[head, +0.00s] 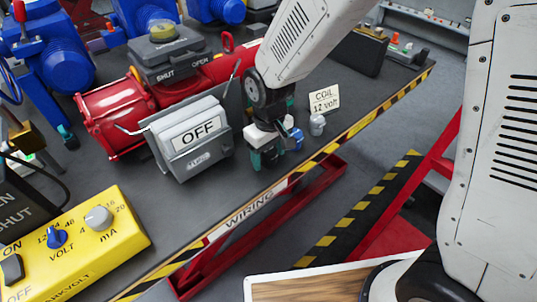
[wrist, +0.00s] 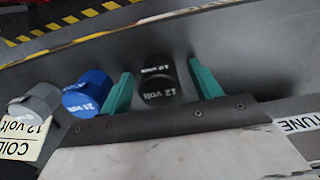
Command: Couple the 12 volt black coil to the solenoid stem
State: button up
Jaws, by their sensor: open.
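The black coil (wrist: 160,92), marked 12 volt, shows in the wrist view between the two teal fingers of my gripper (wrist: 161,74). My gripper is open, with one finger on each side of the coil; dark gaps show beside it, and I cannot tell whether either finger touches it. In the head view my gripper (head: 266,158) is low over the bench's front edge, and the black coil is hidden behind it or too dark to make out. I cannot pick out the solenoid stem in either view.
A blue coil (wrist: 90,93) stands close beside one finger, then a grey coil (wrist: 35,103) and the coil sign (head: 324,99). A grey OFF box (head: 190,140) and red actuator (head: 110,120) are left of my gripper. A yellow box (head: 75,250) is nearer.

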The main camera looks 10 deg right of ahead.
jog(key=c, duration=1.1)
jog(key=shift+c, duration=0.2)
jog(key=shift+r, duration=0.15)
